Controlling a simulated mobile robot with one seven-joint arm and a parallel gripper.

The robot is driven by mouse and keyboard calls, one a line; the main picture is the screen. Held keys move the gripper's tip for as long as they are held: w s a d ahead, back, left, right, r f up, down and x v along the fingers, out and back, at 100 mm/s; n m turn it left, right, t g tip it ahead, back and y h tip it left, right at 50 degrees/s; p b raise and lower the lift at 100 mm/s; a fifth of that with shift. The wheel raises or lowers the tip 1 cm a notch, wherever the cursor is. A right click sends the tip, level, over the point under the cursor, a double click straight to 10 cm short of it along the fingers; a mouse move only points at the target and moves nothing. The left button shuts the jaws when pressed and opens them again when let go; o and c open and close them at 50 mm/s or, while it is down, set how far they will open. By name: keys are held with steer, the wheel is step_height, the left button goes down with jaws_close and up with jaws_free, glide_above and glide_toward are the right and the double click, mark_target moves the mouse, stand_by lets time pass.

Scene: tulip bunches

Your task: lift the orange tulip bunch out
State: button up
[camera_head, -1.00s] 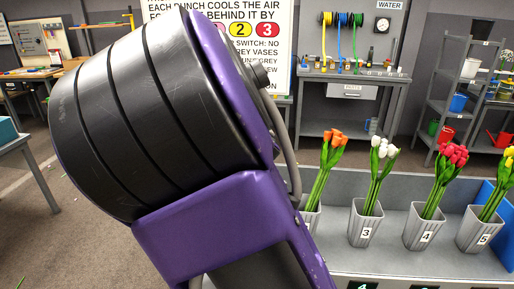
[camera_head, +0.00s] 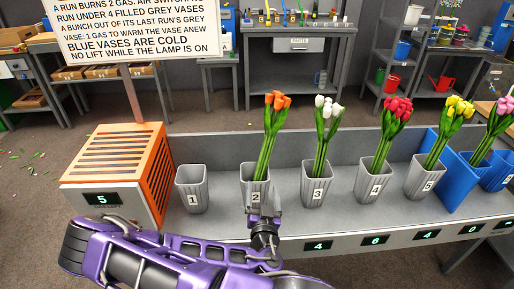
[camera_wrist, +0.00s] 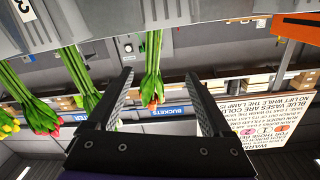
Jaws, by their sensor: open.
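The orange tulip bunch (camera_head: 277,101) stands upright in grey vase 2 (camera_head: 246,185), its green stems rising from the vase. My gripper (camera_head: 263,205) is low in front of vase 2 in the head view and covers part of its lower front. In the wrist view, which is upside down, my gripper (camera_wrist: 159,78) is open, with its two fingers spread on either side of the orange bunch (camera_wrist: 152,65). Nothing is held.
Empty grey vase 1 (camera_head: 191,190) stands left, beside an orange slatted box (camera_head: 120,165) showing 5. White tulips (camera_head: 327,107) in vase 3 (camera_head: 315,187) are close on the right. Further right stand red tulips (camera_head: 396,110), yellow tulips (camera_head: 459,108) and a blue vase (camera_head: 463,180).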

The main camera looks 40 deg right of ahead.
steer(key=b, duration=0.5)
glide_toward(265, 157)
steer(key=x, duration=0.5)
steer(key=shift+w+d+f, duration=0.15)
steer(key=shift+w+d, duration=0.1)
steer(key=shift+w, duration=0.05)
steer(key=shift+b+x, duration=0.5)
steer(key=shift+x, duration=2.45)
jaws_close()
